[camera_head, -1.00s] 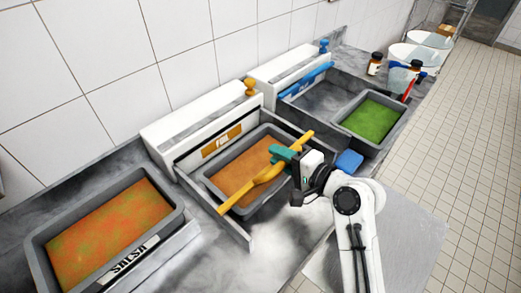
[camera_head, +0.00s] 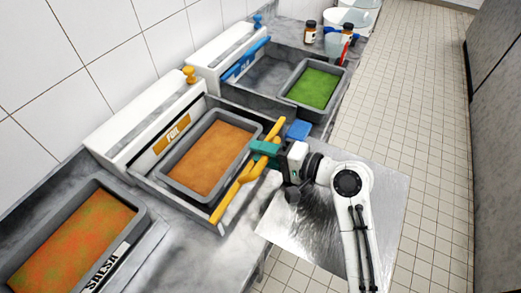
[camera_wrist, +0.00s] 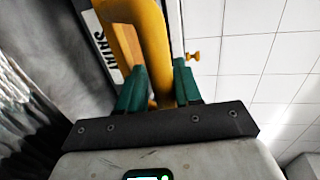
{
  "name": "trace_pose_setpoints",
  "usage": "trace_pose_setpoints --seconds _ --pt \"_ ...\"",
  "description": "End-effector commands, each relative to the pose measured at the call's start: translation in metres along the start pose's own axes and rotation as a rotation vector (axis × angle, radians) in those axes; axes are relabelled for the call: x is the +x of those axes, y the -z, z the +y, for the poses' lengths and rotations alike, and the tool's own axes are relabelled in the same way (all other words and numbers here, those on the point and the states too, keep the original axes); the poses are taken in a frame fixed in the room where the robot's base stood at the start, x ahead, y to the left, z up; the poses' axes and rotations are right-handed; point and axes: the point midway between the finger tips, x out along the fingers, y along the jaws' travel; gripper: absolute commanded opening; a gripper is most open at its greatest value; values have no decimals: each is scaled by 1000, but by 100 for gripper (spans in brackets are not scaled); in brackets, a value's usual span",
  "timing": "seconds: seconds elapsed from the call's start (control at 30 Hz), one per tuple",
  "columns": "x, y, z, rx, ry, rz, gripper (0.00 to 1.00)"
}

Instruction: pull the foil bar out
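The foil bar (camera_head: 247,180) is a long yellow bar. It now lies along the front side of the foil station, in front of a grey tray of orange food (camera_head: 207,155). My gripper (camera_head: 262,152) has green fingers and is around the bar's middle. In the wrist view the yellow bar (camera_wrist: 155,50) passes between the two green fingertips, which close on its sides. The white foil dispenser (camera_head: 150,110) stands behind the tray, with an orange FOIL label and a yellow knob (camera_head: 189,73).
A salsa tray (camera_head: 128,205) sits at the lower left. A second station with a blue bar (camera_head: 246,60) and a tray of green food (camera_head: 314,88) is beyond. A blue block (camera_head: 299,130) is close to my gripper. Brown jars (camera_head: 310,32) stand farther back.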

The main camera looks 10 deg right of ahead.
Motion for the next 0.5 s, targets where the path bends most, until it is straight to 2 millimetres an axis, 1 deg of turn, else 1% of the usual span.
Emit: trace_pose_setpoints --seconds 0.03,0.1,0.13,0.37,0.5 --pt "0 0 0 0 0 1 38" --pt "0 0 0 0 1 1 45" --pt "0 0 -1 -1 1 0 46" --pt "1 0 -2 -2 3 0 46" --pt "-9 1 0 -1 4 2 46"
